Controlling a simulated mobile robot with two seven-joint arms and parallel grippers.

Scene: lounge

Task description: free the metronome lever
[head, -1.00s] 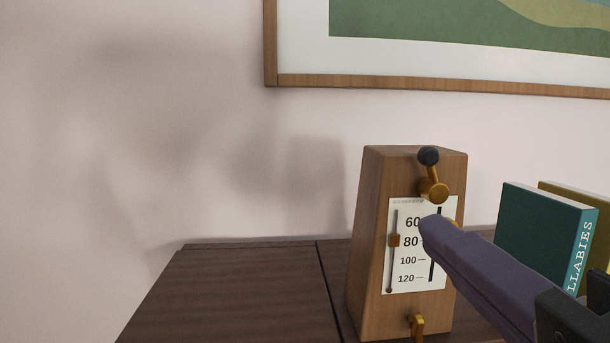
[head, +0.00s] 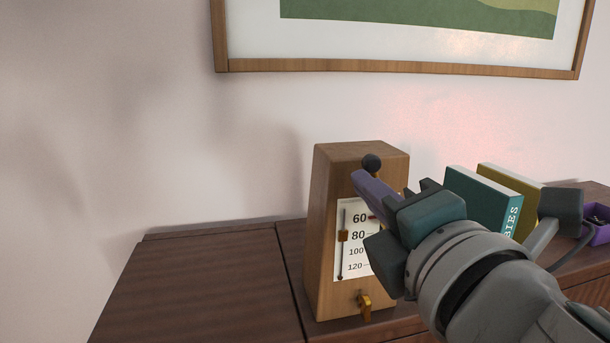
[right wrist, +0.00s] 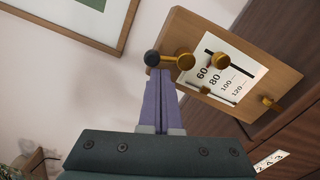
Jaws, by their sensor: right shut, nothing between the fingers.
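The wooden metronome (head: 324,230) stands upright on the cabinet and also shows tilted in the right wrist view (right wrist: 185,30). Its lever ends in a black knob (head: 372,163) at the top of the front; the right wrist view shows this knob (right wrist: 152,58) and the brass pivot (right wrist: 185,60). A brass knob (right wrist: 220,60) sits on one slot of the white scale, and a slider (head: 343,236) on the other. My right gripper (head: 360,177) is shut and empty. Its purple fingertips (right wrist: 160,73) are close beside the lever; contact is unclear. My left gripper is out of view.
A brass catch (head: 364,303) sits low on the metronome's front. A teal book (head: 482,200) and a yellow book (head: 515,188) stand to the right, with a purple container (head: 597,228) beyond. A framed picture (head: 400,68) hangs above. The cabinet top (head: 210,270) is clear at left.

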